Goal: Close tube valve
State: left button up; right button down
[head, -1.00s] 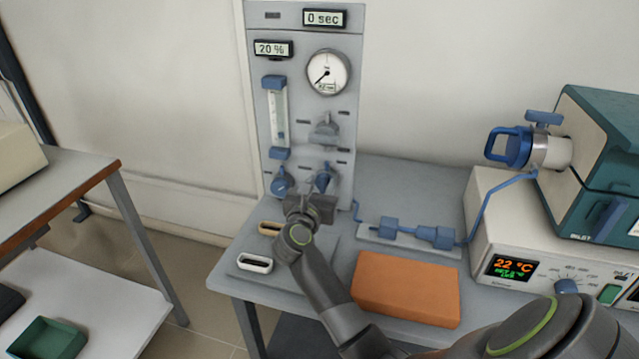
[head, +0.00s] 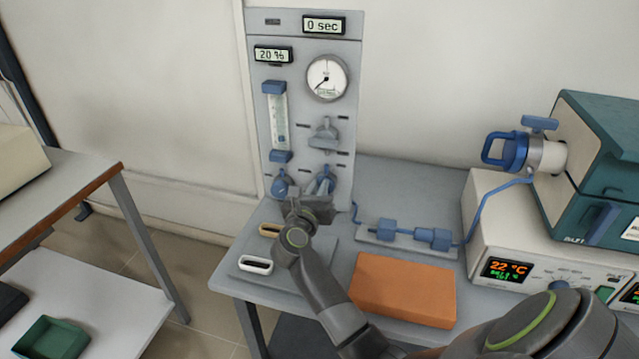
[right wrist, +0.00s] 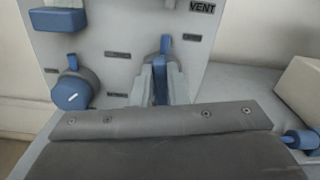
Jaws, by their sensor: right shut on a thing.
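The grey control panel (head: 262,110) stands upright at the back of the bench. Low on its right side is a blue valve handle (head: 327,178). My right gripper (head: 309,193) is in front of it and partly hides it in the head view. In the right wrist view the two pale fingers (right wrist: 161,85) are shut on either side of the upright blue handle (right wrist: 161,92). A second blue knob (head: 281,181) is left of it and clear of the gripper; it also shows in the right wrist view (right wrist: 71,93). My left gripper is out of view.
A grey handle valve (head: 324,134) sits above on the panel. Blue tube fittings (head: 410,232) lie to the right, running to the furnace (head: 600,170). An orange block (head: 405,290) lies in front of the tube. Two small oval pieces lie left of my right arm.

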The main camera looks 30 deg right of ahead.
jog(key=n+p, duration=0.2)
jog(key=shift+w+a+r+n+p, duration=0.2)
jog(key=shift+n+p, duration=0.1)
jog(key=shift+n, duration=0.1)
jog(key=shift+w+a+f+n+p, duration=0.15)
jog(key=shift+f+n+p, duration=0.2)
jog(key=shift+n+p, duration=1.5)
jog(key=shift+w+a+f+n+p, duration=0.15)
jog(key=shift+f+n+p, duration=0.25)
jog(key=shift+n+p, duration=1.45)
jog(key=shift+w+a+f+n+p, duration=0.25)
jog(key=shift+n+p, duration=0.7)
jog(key=shift+n, duration=1.75)
jog(key=shift+s+d+f, duration=0.15)
jog(key=shift+d+f, duration=0.05)
jog(key=shift+d, duration=0.05)
jog(key=c, duration=1.4)
grip_release()
jog(key=shift+c, duration=0.2)
jog(key=shift+a, duration=0.1)
